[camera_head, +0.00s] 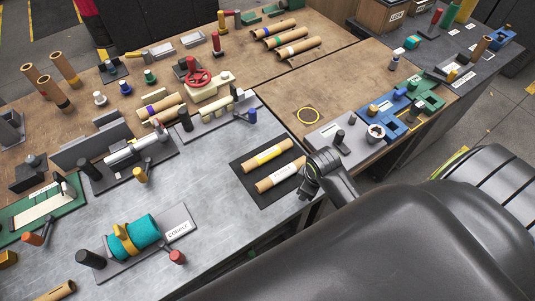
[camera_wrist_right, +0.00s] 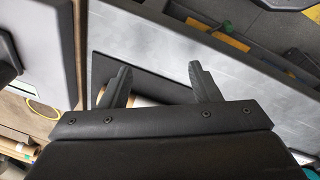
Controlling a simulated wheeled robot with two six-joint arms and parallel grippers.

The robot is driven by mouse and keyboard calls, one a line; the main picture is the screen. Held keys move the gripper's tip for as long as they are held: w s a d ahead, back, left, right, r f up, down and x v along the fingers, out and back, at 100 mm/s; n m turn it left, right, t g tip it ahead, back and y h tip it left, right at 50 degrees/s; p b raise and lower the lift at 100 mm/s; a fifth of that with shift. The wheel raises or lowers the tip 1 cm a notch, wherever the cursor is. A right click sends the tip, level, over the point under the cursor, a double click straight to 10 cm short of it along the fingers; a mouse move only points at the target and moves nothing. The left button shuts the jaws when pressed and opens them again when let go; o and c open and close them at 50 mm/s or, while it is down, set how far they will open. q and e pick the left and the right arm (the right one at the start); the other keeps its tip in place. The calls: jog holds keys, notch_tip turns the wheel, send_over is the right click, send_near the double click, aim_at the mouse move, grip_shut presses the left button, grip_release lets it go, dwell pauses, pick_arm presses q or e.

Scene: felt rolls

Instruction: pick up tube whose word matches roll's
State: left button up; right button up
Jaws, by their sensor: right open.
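A teal felt roll (camera_head: 133,236) with a yellow band lies on a grey stand; its card (camera_head: 178,230) seems to read "COBBLE". My right gripper (camera_head: 312,172) is at the right end of the white-labelled tube. In the right wrist view its fingers (camera_wrist_right: 160,84) are apart, with part of a tube (camera_wrist_right: 145,101) showing between them, mostly hidden by the gripper body. My left gripper is not in view.
Left of the mat stand a grey clamp fixture (camera_head: 135,150) and a red-wheeled press (camera_head: 198,78). Blue and green holders (camera_head: 405,112) stand at right. Grey tabletop in front of the mat is clear.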

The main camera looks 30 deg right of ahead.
jog(key=w+r+n+g, duration=0.1)
jog(key=w+r+n, duration=0.7)
jog(key=w, duration=0.4)
jog(key=n+g, duration=0.1)
jog(key=n, duration=0.4)
send_near(282, 145)
jog(key=shift+y, duration=0.4)
jog(key=f+b, duration=0.2)
jog(key=b, duration=0.2)
jog(key=f+b, duration=0.2)
jog(key=b, duration=0.2)
jog(key=f+b, duration=0.2)
jog(key=b, duration=0.2)
jog(key=shift+w+d+f+b, duration=0.15)
jog(key=shift+d+b, duration=0.2)
jog(key=shift+f, duration=1.9)
grip_shut()
